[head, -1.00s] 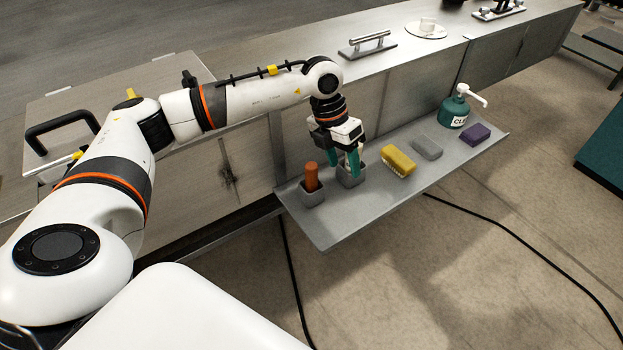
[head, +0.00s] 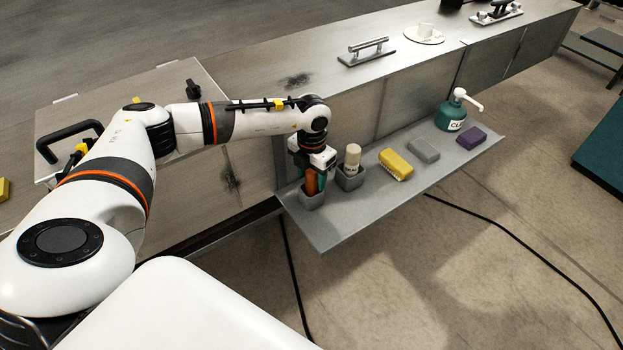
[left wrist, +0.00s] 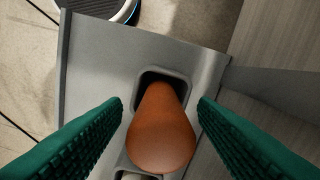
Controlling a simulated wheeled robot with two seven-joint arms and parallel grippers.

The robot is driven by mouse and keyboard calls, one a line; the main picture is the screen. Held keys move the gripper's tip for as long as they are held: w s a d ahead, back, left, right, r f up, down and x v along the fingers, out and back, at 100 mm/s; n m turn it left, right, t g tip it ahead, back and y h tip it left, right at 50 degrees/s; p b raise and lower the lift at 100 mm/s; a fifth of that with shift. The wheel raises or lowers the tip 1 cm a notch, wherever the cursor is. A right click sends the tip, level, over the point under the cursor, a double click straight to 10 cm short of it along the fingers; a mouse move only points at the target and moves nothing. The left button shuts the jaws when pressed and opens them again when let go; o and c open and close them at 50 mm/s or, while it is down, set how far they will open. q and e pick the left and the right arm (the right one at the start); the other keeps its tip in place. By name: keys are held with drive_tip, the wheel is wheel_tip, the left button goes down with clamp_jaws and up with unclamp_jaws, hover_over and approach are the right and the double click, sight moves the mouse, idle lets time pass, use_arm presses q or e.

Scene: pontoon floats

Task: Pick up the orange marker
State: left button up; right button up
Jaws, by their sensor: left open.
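The orange marker (head: 311,183) stands upright in a small grey square holder (head: 311,200) at the left end of the grey shelf. In the left wrist view the marker (left wrist: 161,135) rises from the holder's opening, seen from above. My left gripper (head: 311,182) is above the holder with its green fingers on either side of the marker. In the left wrist view the fingers (left wrist: 160,125) are open, with a gap visible on both sides of the marker. My right gripper is not in view.
A second holder (head: 350,182) with a white-capped marker (head: 352,158) stands just right. A dark cable lies on the floor.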

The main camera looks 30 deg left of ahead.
use_arm(q)
drive_tip(key=shift+f, duration=0.95)
drive_tip(key=shift+c, duration=0.2)
drive_tip(key=c, duration=1)
